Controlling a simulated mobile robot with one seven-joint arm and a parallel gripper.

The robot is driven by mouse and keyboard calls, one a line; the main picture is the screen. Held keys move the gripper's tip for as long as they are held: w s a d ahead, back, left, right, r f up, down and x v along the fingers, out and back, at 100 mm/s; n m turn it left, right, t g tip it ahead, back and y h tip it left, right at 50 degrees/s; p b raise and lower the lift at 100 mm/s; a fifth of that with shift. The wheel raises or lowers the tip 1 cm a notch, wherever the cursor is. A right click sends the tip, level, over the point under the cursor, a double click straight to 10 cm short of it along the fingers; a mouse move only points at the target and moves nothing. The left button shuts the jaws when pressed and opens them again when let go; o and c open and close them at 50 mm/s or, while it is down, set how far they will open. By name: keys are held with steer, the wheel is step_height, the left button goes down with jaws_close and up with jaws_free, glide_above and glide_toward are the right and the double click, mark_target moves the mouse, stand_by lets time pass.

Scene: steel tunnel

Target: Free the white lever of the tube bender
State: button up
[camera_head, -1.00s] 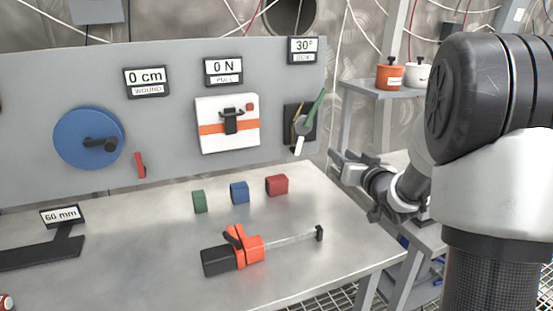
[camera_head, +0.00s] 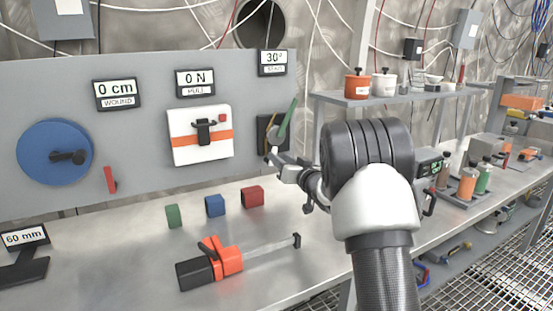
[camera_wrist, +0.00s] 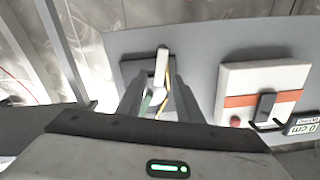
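The tube bender (camera_head: 262,132) is a black plate on the grey panel at the right end, under a "30°" display (camera_head: 272,61). Its green lever (camera_head: 287,117) slants up to the right in the head view. The white lever (camera_wrist: 161,65) shows in the wrist view, which is upside down, between the two grey fingers of my gripper (camera_wrist: 161,78). The fingers are apart, with gaps beside the lever; contact is not visible. A yellowish rod (camera_wrist: 166,82) lies beside it. In the head view my gripper (camera_head: 273,157) covers the white lever's lower part.
A white box with an orange band (camera_head: 200,135) and a blue wheel (camera_head: 54,152) are left on the panel. Green, blue and red blocks (camera_head: 252,196) and an orange clamp (camera_head: 222,258) lie on the table below. A shelf with pots (camera_head: 357,84) stands right.

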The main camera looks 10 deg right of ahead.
steer(key=x, duration=0.3)
steer(key=shift+w+a, duration=0.1)
steer(key=shift+w, duration=0.05)
jaws_close()
steer(key=n+b, duration=0.1)
steer(key=a+n+b, duration=0.1)
steer(key=n, duration=0.1)
stand_by(0.3)
jaws_free()
